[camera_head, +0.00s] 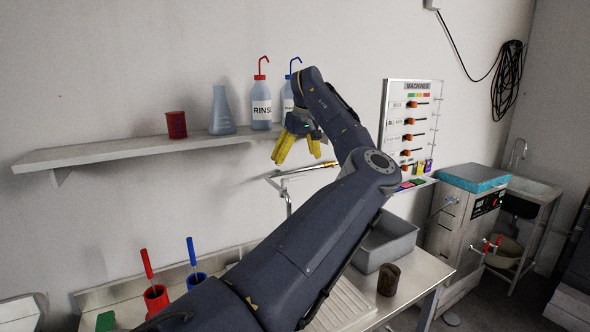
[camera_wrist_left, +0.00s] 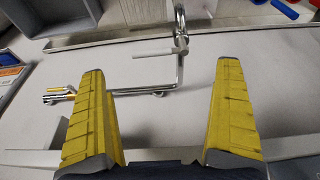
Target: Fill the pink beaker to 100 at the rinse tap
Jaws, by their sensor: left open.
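A small dark red beaker (camera_head: 176,125) stands upright at the left part of the wall shelf; no clearly pink beaker shows. A chrome tap (camera_head: 289,194) with a bent spout stands at the back of the counter, and its pipe also shows in the left wrist view (camera_wrist_left: 179,72). My left gripper (camera_head: 297,160) is open and empty, in front of the shelf's right end and above the tap. Its two yellow fingers stand wide apart in the left wrist view (camera_wrist_left: 158,68), with the tap pipe in sight between them. My right gripper is not in view.
A glass flask (camera_head: 221,112), a RINSE bottle (camera_head: 261,105) and a second bottle stand on the shelf (camera_head: 100,151). A grey basin (camera_head: 388,243) and a brown cup (camera_head: 388,280) are on the counter's right. Red (camera_head: 156,299) and blue holders stand at left.

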